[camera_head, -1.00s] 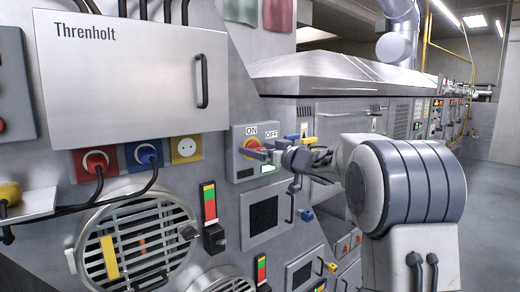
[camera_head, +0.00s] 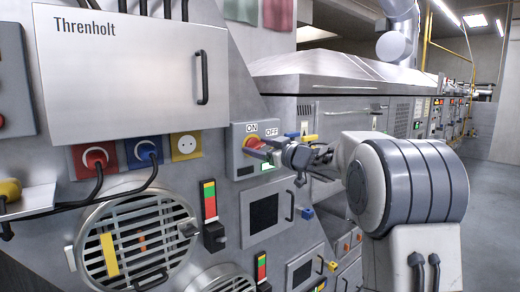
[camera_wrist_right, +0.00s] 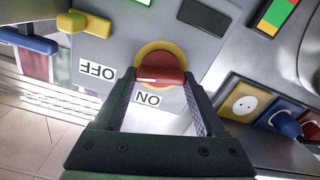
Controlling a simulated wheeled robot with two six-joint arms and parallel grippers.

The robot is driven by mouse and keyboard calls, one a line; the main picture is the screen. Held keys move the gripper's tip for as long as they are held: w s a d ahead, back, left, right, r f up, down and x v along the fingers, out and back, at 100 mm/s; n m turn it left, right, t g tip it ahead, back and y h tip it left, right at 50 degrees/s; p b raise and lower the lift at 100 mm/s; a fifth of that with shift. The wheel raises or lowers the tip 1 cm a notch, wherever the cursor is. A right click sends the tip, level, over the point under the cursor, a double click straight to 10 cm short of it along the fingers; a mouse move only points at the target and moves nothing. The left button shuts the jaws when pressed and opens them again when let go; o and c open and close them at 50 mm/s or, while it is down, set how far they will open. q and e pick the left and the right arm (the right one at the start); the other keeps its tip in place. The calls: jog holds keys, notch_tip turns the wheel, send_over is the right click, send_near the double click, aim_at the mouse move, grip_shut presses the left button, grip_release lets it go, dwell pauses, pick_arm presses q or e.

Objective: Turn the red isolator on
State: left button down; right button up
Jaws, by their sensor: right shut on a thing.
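The red isolator knob (camera_head: 252,142) sits on a yellow ring on a grey box (camera_head: 238,170) with ON and OFF labels, on the machine's front panel. In the right wrist view, the red knob (camera_wrist_right: 160,75) lies between my two fingers, its handle running across from one to the other. A white mark shows on the handle's left part, on the side of the OFF label; the ON label is below the knob. My right gripper (camera_head: 268,152) reaches in from the right and is shut on the knob.
Left of the box are yellow (camera_head: 186,147), blue (camera_head: 144,153) and red (camera_head: 95,160) sockets, the last two with plugged cables. A grey cabinet (camera_head: 130,75) juts out above them. A round vent (camera_head: 135,240) is below. Open floor (camera_head: 488,200) lies to the right.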

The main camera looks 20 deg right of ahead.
jog(key=n+b, duration=0.1)
jog(key=n, duration=0.2)
jog(key=shift+f+n, duration=0.1)
jog(key=shift+n, duration=0.3)
jog(key=n+b, duration=0.1)
jog(key=n, duration=0.2)
jog(key=shift+a+f+n+b, duration=0.1)
jog(key=shift+n+b, duration=0.2)
jog(key=shift+b, duration=0.1)
jog(key=n+b, duration=0.1)
jog(key=n, duration=0.2)
jog(key=shift+f+n+b, duration=0.1)
jog(key=shift+n+b, duration=0.2)
jog(key=shift+b, duration=0.1)
jog(key=shift+n+b, duration=0.9)
jog(key=shift+n, duration=1)
jog(key=o, duration=1.3)
jog(key=shift+s, duration=0.1)
jog(key=b+v, duration=0.2)
jog(key=v, duration=0.8)
jog(key=shift+s, duration=0.2)
